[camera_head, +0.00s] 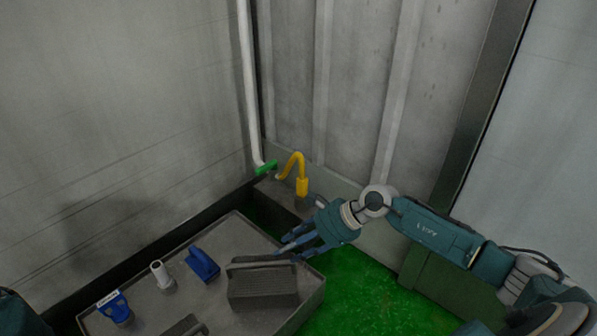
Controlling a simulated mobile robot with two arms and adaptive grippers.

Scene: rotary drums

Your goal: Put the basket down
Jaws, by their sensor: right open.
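The basket (262,290) is a dark grey box with a raised handle. It stands upright on the grey tray-like table (238,224), close to the table's right front corner. My right gripper (288,252) comes in from the right with its blue fingers apart. The fingertips are at the right end of the basket's handle; whether they touch it I cannot tell. Nothing shows clearly held between them. Of my left arm only a dark piece shows in the lower left corner; its gripper is out of view.
On the table are a blue object (203,265), a white cylinder (162,276), a blue-and-white item (115,308) and another grey object (185,326) cut off below. A yellow curved pipe (294,165) stands behind. Green floor (372,292) is clear at right; walls close off the back.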

